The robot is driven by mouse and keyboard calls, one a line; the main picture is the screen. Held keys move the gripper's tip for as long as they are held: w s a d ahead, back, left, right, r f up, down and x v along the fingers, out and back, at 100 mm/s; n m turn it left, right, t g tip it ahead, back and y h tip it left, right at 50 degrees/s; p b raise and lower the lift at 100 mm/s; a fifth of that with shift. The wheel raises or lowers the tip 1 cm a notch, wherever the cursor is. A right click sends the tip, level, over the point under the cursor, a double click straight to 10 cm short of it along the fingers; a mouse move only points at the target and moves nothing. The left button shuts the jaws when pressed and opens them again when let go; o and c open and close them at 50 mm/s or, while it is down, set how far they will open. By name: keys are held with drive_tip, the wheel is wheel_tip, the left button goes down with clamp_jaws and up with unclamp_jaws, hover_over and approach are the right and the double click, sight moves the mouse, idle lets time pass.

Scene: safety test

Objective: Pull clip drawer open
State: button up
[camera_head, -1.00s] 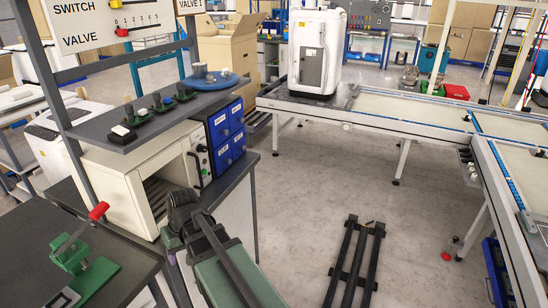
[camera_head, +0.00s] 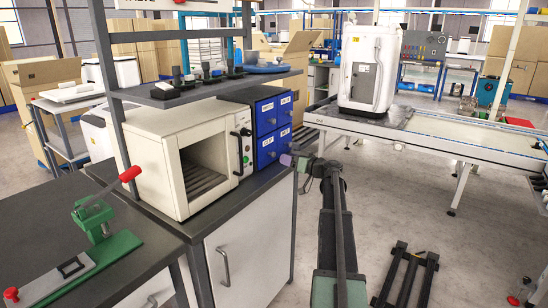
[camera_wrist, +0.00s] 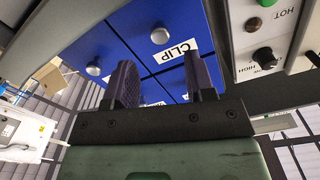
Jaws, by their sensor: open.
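The blue drawer unit (camera_head: 268,138) stands on the bench beside the white oven, its several drawers shut. In the wrist view, one blue drawer front (camera_wrist: 165,25) bears a white CLIP label (camera_wrist: 174,54). In the head view my gripper (camera_head: 286,160) is just below the unit's right side, near the bench edge.
The oven (camera_head: 180,160) stands left of the drawers; its control panel (camera_wrist: 270,35) is close to my gripper in the wrist view. A shelf (camera_head: 205,85) with small parts overhangs both. A red-handled green clamp (camera_head: 95,220) is front left.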

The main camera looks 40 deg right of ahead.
sight(275, 155)
drive_tip(key=x, duration=0.7)
drive_tip(key=shift+a, duration=0.1)
clamp_jaws()
